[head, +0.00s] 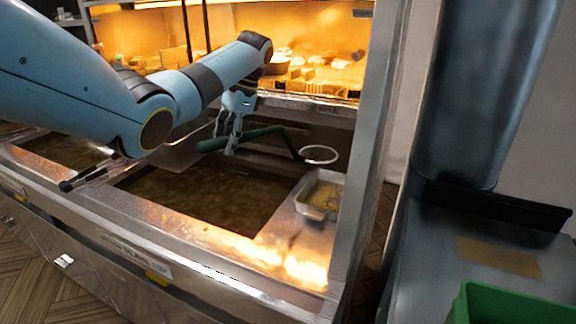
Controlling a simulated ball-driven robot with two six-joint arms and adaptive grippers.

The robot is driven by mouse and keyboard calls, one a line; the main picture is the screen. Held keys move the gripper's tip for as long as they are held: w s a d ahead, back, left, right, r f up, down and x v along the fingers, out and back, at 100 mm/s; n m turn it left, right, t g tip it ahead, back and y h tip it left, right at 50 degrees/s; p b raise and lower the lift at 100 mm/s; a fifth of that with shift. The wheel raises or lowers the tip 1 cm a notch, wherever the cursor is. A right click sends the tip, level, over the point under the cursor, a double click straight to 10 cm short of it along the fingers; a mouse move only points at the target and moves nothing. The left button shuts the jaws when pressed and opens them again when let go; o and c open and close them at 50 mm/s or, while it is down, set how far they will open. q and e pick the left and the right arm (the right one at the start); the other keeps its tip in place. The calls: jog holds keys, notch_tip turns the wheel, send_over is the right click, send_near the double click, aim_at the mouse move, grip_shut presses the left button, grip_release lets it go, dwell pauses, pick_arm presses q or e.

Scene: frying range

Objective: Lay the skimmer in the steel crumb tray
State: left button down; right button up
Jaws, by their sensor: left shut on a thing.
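The skimmer has a dark green handle (268,133) and a pale round ring head (319,154). My left gripper (232,146) is shut on the handle near its left end and holds it above the fryer. The ring head hangs at the right, just above and behind the steel crumb tray (309,207). The tray is a small rectangular pan with brownish crumbs in it, on the steel ledge right of the oil. The skimmer looks apart from the tray. My right gripper is not in view.
Dark oil vats (200,195) lie below my left arm. A steel post (366,130) rises just right of the tray. A lit warming shelf with food (310,80) is behind. A green crate (515,305) stands at lower right.

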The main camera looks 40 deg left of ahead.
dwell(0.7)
pick_arm(q)
jog(key=shift+n, duration=0.3)
jog(key=shift+w+d+r+n+h, duration=0.25)
jog(key=shift+w+d+n+h, duration=0.15)
jog(key=shift+w+d+n, duration=0.55)
jog(key=s+d+f+n, duration=0.4)
jog(key=s+d+f, duration=0.1)
jog(key=s+f, duration=0.15)
jog(key=w+d+f, duration=0.1)
jog(key=w+d, duration=0.1)
jog(key=d, duration=0.5)
jog(key=w+d+f, duration=0.2)
jog(key=d, duration=0.4)
notch_tip(320, 180, down, 6)
jog(key=b, duration=0.1)
jog(key=shift+w+t+h+b, duration=0.2)
jog(key=shift+t+h+b, duration=0.2)
jog(key=shift+m, duration=0.25)
